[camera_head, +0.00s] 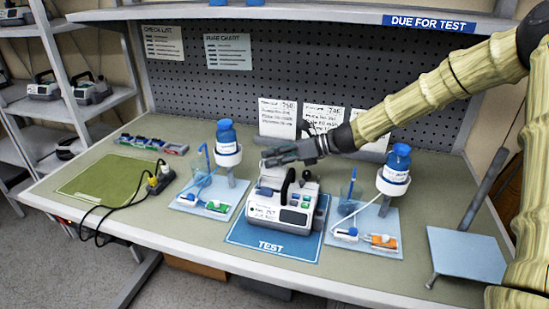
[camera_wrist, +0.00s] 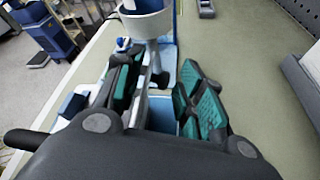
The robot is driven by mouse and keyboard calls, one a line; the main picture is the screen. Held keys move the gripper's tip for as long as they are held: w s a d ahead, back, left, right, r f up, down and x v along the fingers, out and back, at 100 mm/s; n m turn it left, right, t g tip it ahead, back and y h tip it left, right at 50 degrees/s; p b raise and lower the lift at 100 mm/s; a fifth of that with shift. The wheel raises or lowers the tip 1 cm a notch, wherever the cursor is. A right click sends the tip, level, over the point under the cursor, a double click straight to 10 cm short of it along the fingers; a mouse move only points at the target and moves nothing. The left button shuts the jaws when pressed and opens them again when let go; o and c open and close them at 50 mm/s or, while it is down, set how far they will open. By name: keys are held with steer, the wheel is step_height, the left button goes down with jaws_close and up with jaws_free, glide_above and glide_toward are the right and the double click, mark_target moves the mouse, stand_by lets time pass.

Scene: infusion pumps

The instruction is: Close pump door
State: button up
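The pump (camera_head: 282,212), pale with a dark screen and small green buttons, stands on the blue TEST mat (camera_head: 258,240) in the middle of the bench in the head view. A dark upright piece (camera_head: 288,186) rises from its top. I cannot tell clearly how the pump door stands. My gripper (camera_head: 276,156) is just above the back of the pump, pointing left. In the wrist view my gripper (camera_wrist: 163,92) shows its two teal-padded fingers apart, with a gap between them. Contact with the pump cannot be made out.
A blue-capped bottle on a stand (camera_head: 228,148) is left of the pump, another bottle (camera_head: 395,168) right. Trays with syringes (camera_head: 208,204) flank the mat. White cards (camera_head: 278,118) stand behind. A green mat (camera_head: 105,182) and black cables (camera_head: 118,207) lie left.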

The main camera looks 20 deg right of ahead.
jaws_close()
steer(key=shift+s, duration=0.1)
steer(key=shift+s+a+r+n+t+h+b, duration=0.15)
steer(key=shift+s+a+n+t+h+b, duration=0.2)
steer(key=shift+n+b, duration=0.5)
steer(key=shift+s+r+n+t, duration=0.15)
steer(key=shift+n+t, duration=0.1)
steer(key=shift+o, duration=1)
jaws_free()
steer(key=shift+r, duration=0.1)
